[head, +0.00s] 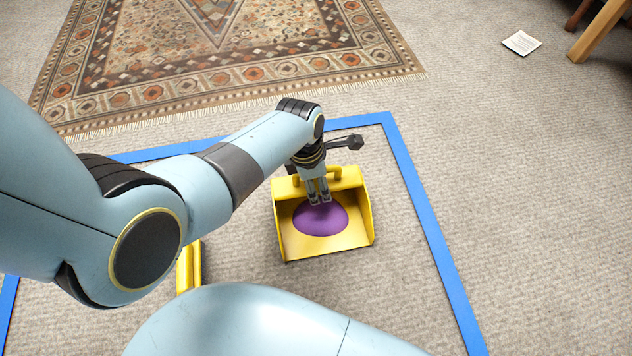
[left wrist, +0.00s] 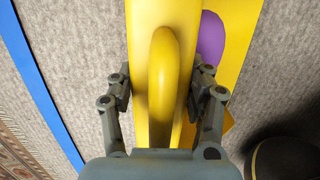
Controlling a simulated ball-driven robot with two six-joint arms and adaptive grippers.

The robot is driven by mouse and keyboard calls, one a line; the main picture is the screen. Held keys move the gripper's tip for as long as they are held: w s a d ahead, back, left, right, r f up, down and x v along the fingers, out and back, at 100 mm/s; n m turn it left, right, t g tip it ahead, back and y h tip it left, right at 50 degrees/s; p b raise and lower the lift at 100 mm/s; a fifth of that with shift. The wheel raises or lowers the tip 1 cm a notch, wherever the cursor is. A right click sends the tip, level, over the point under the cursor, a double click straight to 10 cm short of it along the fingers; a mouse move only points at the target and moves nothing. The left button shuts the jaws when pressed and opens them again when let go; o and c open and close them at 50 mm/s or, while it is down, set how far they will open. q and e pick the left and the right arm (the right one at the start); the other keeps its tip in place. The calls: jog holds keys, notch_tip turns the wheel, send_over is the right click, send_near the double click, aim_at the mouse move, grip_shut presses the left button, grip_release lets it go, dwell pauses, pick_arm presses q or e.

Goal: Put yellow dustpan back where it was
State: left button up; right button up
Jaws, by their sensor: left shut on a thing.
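The yellow dustpan (head: 348,240) is inside the blue outline in the head view, with its open side facing me. A flat purple round thing (head: 322,222) lies in it. My left gripper (head: 319,198) comes down over the dustpan's back edge and is shut on the dustpan. In the left wrist view the fingers (left wrist: 165,105) sit on either side of the dustpan's yellow looped handle (left wrist: 160,50). I cannot tell whether the dustpan touches the carpet or is slightly raised. My right gripper is not in view.
Blue tape (head: 425,215) marks a large outline on the grey carpet. Another yellow thing (head: 189,268) is partly hidden behind my left arm. A patterned rug (head: 230,75) lies beyond. A white card (head: 521,43) and wooden legs (head: 600,30) are at upper right. The right side is clear.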

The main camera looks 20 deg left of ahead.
pick_arm(q)
jog(key=shift+f, duration=0.1)
dwell(0.3)
jog(key=o, duration=1.3)
jog(key=shift+c, duration=0.2)
